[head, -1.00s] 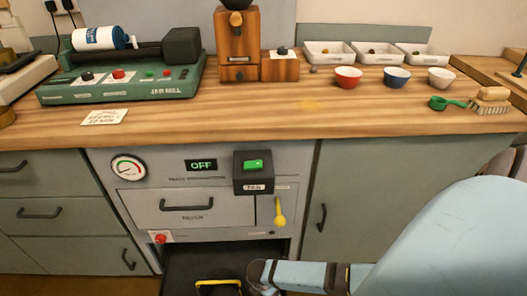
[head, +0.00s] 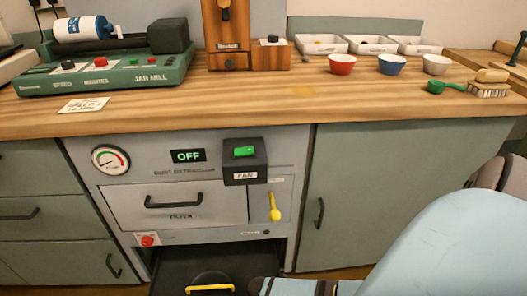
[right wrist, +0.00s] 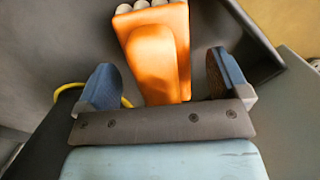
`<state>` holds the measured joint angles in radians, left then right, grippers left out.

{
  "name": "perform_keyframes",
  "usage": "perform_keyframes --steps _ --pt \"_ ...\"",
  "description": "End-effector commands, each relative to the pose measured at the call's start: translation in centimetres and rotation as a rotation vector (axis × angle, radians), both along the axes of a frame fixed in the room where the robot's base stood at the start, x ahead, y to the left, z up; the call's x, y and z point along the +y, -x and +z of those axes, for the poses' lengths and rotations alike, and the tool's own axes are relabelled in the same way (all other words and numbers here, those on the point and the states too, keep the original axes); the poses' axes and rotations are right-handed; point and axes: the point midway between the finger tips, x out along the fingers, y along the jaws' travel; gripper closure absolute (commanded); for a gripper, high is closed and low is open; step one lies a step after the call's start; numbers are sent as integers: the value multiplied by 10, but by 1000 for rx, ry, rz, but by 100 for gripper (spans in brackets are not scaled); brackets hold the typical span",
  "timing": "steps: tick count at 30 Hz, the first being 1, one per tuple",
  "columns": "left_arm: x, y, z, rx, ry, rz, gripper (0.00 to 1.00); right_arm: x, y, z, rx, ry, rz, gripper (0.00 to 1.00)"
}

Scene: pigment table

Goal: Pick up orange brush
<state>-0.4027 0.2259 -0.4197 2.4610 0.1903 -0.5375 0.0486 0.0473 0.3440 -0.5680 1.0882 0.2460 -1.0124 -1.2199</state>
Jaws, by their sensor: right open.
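The orange brush (right wrist: 158,52) shows in the right wrist view, with pale round tufts at its far end near the top edge. My right gripper (right wrist: 164,80) is open, with one blue finger on each side of the brush's near end. The fingers look apart from the brush; I cannot tell how far above or below it they are. In the head view I do not see the brush, and only part of my right arm shows at the bottom edge. My left gripper is not in view.
A dark open bay (head: 180,265) with a yellow handle (head: 210,288) lies under the grey extraction unit (head: 135,210). A grey cabinet door (head: 375,190) stands to its right. The wooden bench (head: 210,98) above carries a jar mill (head: 110,78), bowls, white trays and a scrubbing brush (head: 488,90).

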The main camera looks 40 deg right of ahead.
Motion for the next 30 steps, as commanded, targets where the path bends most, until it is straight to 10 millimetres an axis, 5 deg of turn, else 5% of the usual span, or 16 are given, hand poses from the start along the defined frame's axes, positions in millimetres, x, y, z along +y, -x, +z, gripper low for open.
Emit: perform_keyframes --steps 8,15,30 --pt "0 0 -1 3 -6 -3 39 0 0 -3 -1 0 0 6" --pt "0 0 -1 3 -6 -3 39 0 0 -3 -1 0 1 62" --pt "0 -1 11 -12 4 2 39 -1 -1 14 -2 0 1 63"
